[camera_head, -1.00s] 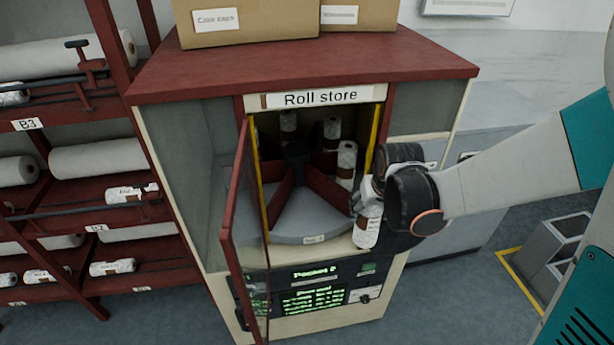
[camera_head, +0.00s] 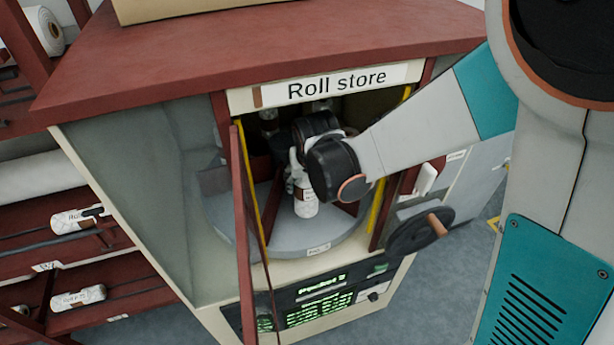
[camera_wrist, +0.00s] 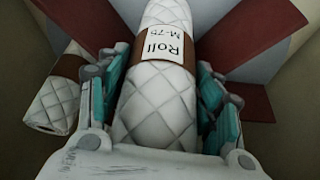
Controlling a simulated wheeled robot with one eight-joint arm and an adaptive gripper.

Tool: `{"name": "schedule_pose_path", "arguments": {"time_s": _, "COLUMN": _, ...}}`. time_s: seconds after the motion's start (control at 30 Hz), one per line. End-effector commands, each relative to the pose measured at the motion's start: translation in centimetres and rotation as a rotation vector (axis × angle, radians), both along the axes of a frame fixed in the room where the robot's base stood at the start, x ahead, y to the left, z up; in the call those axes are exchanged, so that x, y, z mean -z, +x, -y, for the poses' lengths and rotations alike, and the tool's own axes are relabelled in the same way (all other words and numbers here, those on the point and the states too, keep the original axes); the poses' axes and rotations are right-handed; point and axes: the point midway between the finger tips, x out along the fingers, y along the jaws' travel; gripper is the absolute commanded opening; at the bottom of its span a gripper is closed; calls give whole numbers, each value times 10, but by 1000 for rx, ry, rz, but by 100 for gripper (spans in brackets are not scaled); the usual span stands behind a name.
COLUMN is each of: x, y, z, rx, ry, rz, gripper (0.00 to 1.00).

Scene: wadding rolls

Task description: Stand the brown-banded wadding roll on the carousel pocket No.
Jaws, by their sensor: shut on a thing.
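The brown-banded wadding roll (camera_head: 305,201) is white and quilted, with a label reading "Roll M-75" in the wrist view (camera_wrist: 158,95). My gripper (camera_wrist: 160,100) is shut around it, with a finger on each side. In the head view my gripper (camera_head: 298,170) is inside the roll store opening and holds the roll roughly upright over the front of the grey carousel (camera_head: 235,225). I cannot tell whether the roll's lower end touches the carousel. Red dividers (camera_wrist: 262,28) part the pockets beyond the roll. A pocket tag (camera_head: 318,248) on the front rim is too small to read.
Another banded roll (camera_wrist: 58,95) lies left of my gripper in the wrist view. The red door (camera_head: 243,220) stands open at the opening's left. Yellow-edged jambs (camera_head: 388,165) bound the opening. A dark handwheel (camera_head: 420,232) is at right, above the floor. A green-lit display (camera_head: 318,312) is below.

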Motion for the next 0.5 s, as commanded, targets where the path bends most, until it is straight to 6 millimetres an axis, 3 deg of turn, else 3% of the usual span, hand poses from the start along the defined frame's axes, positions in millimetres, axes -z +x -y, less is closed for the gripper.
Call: {"name": "schedule_pose_path", "arguments": {"time_s": 0.5, "x": 32, "y": 0, "z": 0, "rx": 0, "ry": 0, "rz": 0, "gripper": 36}}
